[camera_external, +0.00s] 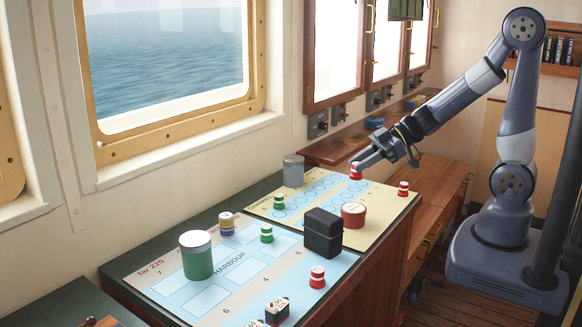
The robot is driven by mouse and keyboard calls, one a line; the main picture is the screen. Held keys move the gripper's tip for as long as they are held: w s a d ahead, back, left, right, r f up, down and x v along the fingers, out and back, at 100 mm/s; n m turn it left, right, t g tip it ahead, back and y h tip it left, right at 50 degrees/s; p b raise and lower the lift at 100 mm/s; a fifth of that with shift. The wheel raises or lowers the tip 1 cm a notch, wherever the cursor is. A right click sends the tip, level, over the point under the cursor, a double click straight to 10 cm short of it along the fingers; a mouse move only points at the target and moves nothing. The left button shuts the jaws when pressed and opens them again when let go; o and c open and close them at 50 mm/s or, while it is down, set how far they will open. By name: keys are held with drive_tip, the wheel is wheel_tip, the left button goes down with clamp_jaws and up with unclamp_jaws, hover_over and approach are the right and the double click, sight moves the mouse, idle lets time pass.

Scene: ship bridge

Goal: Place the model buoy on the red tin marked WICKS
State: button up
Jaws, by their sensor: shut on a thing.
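My gripper (359,164) is shut on a small red and white model buoy (356,174), over the far chart board. Whether the buoy's base touches the board is too small to tell. Any lettering on the tin is too small to read.
Other red and white buoys stand at the right (403,189) and front (317,278). Two green and white buoys (279,202) (266,234) stand further left. A black box (322,234) is close beside the red tin. A green tin (197,262) and a grey jar (293,172) stand left.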

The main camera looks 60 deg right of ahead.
wheel_tip(320, 180, down, 9)
drive_tip(key=b, duration=0.3)
drive_tip(key=shift+w+r, duration=0.1)
drive_tip(key=shift+r, duration=0.1)
drive_tip(key=shift+f, duration=0.1)
drive_tip(key=shift+f+b, duration=0.15)
drive_tip(key=shift+b, duration=0.15)
drive_tip(key=o, duration=0.9)
drive_tip(key=shift+o, duration=0.2)
drive_tip(key=shift+r, duration=0.3)
drive_tip(key=shift+d+r+p, duration=0.15)
drive_tip(key=shift+d+p, duration=0.1)
drive_tip(key=shift+p, duration=0.05)
drive_tip(key=p+v, duration=0.3)
drive_tip(key=v, duration=0.8)
drive_tip(key=shift+s, duration=0.4)
drive_tip(key=shift+d, duration=0.1)
